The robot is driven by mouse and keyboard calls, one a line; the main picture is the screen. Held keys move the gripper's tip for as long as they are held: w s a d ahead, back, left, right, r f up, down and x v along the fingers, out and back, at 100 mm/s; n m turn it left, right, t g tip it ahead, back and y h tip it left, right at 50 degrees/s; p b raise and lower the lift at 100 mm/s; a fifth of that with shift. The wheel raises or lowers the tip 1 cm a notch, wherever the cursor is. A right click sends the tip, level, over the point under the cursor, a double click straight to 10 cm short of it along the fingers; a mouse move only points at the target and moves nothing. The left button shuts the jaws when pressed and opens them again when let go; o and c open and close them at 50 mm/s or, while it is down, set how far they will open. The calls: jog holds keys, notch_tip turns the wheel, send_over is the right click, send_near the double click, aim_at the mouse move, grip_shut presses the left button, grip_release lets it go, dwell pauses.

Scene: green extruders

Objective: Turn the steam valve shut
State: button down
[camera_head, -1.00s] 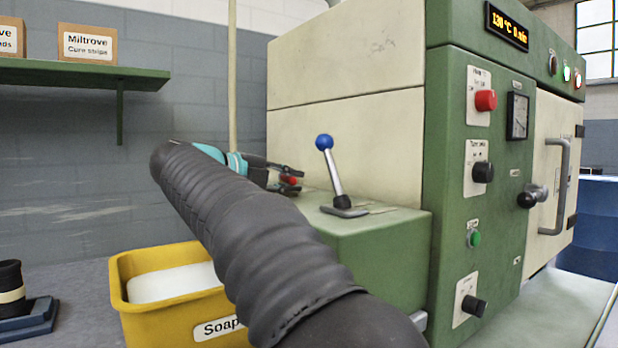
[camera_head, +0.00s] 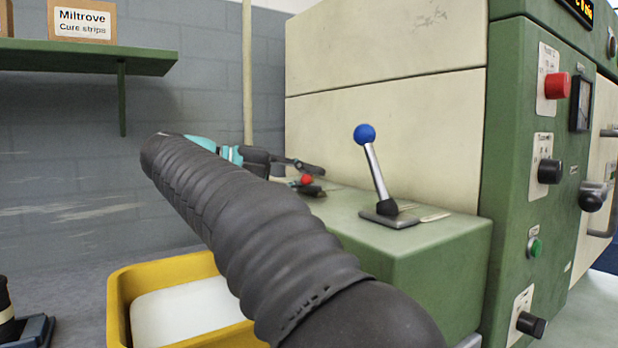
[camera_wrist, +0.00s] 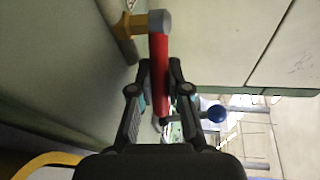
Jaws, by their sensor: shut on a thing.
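The steam valve's red handle (camera_wrist: 158,50) stands between my fingers in the wrist view, with a grey round end at its top. A brass-coloured fitting (camera_wrist: 126,27) joins it from the upper left. My gripper (camera_head: 317,178) is shut on the handle, one finger on each side. My dark sleeved arm hides much of the gripper's surroundings.
A blue-knobbed lever (camera_head: 376,170) stands on the green block (camera_head: 410,262) right of my gripper. The green control panel (camera_head: 510,130) rises further right. A yellow soap tub (camera_head: 118,300) sits below my arm. A shelf (camera_head: 90,58) hangs at the upper left.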

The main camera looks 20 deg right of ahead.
jog(key=c, duration=1.4)
grip_release()
jog(key=shift+a, duration=0.1)
